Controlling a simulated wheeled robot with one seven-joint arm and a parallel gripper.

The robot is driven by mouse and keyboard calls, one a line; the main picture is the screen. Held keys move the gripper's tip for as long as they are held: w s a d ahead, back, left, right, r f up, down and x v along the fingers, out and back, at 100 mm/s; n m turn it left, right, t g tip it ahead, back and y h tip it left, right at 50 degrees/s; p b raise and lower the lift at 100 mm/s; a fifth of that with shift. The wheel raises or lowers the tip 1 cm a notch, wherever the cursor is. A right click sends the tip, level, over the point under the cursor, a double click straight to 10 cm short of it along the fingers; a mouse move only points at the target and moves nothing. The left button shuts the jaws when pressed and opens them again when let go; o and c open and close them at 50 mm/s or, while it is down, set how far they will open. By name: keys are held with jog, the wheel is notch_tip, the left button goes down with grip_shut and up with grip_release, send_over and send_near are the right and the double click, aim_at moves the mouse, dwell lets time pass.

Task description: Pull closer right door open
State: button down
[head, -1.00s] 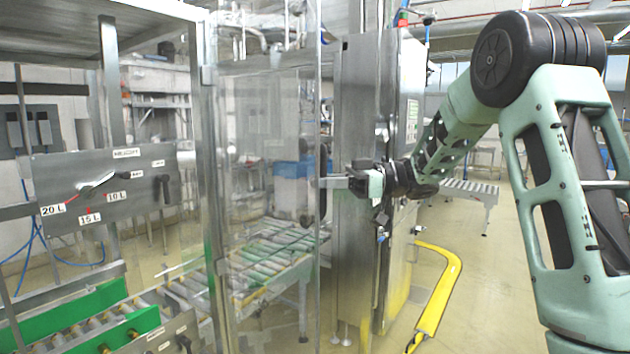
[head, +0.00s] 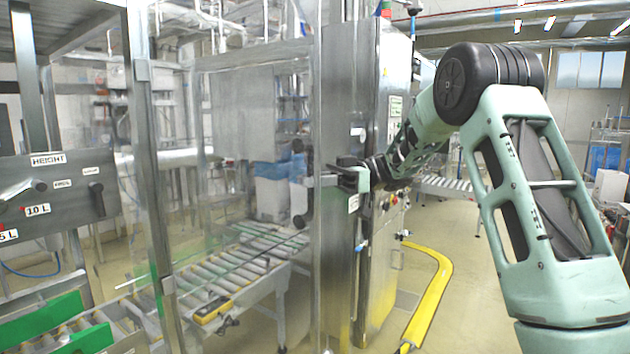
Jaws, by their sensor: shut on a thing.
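The closer right door is a clear pane (head: 235,120) beside a metal post (head: 150,130), in front of the roller conveyor. Its dark upright handle (head: 308,205), with round black ends, is at the pane's right side. My gripper (head: 322,181) reaches in from the right and is shut on this handle at mid-height. The fingertips partly cover the grip. The clear pane blends with the background, so I cannot tell exactly how far it stands open.
A steel cabinet (head: 372,110) stands close behind my gripper. A yellow floor guard (head: 432,295) curves around its right side. A panel with levers (head: 60,195) is at the left. The roller conveyor (head: 225,270) runs behind the pane. Open floor lies at the right.

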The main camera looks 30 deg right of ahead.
jog(key=shift+a+r, duration=0.1)
jog(key=shift+r, duration=0.05)
jog(key=c, duration=1.4)
grip_release()
jog(key=shift+w+a, duration=0.15)
jog(key=shift+c, duration=0.2)
jog(key=shift+d, duration=0.2)
jog(key=s+d+b, duration=0.2)
jog(key=d+b, duration=0.3)
jog(key=d, duration=1.2)
jog(key=shift+s, duration=0.35)
jog(key=shift+d, duration=0.1)
